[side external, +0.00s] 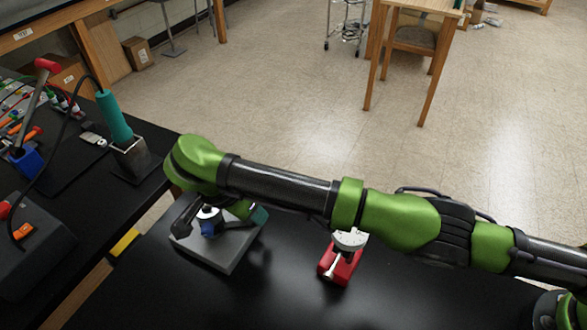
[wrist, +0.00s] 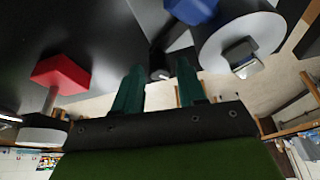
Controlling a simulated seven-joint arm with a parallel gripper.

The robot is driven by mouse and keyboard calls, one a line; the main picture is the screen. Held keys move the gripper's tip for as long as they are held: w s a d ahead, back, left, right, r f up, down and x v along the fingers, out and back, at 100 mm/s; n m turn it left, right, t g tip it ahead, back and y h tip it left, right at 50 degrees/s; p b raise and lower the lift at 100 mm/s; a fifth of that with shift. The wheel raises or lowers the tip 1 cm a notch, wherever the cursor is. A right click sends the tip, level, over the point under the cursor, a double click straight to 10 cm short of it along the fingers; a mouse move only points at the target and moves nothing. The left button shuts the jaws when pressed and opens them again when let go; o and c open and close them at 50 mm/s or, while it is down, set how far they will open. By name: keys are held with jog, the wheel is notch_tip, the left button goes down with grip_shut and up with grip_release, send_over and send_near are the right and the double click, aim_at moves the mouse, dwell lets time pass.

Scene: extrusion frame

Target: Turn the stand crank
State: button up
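The stand has a flat grey base (side external: 222,251) on the black table, with a blue part (side external: 210,229) and a pale round top. In the wrist view its large grey round part (wrist: 228,50) and blue part (wrist: 190,10) show at the upper right. A dark arm (side external: 187,214), seemingly the crank, reaches out to the left of the blue part. My gripper (wrist: 160,72) is open, its two teal fingers apart. A dark rounded piece shows in the gap between the fingertips; I cannot tell whether they touch it. In the side view my wrist hides part of the stand.
A red block with a white dial (side external: 341,262) stands right of the stand; the red block (wrist: 60,75) is at left in the wrist view. A teal-handled tool in a holder (side external: 131,159) is on the left bench.

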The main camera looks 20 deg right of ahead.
jog(key=shift+o, duration=0.6)
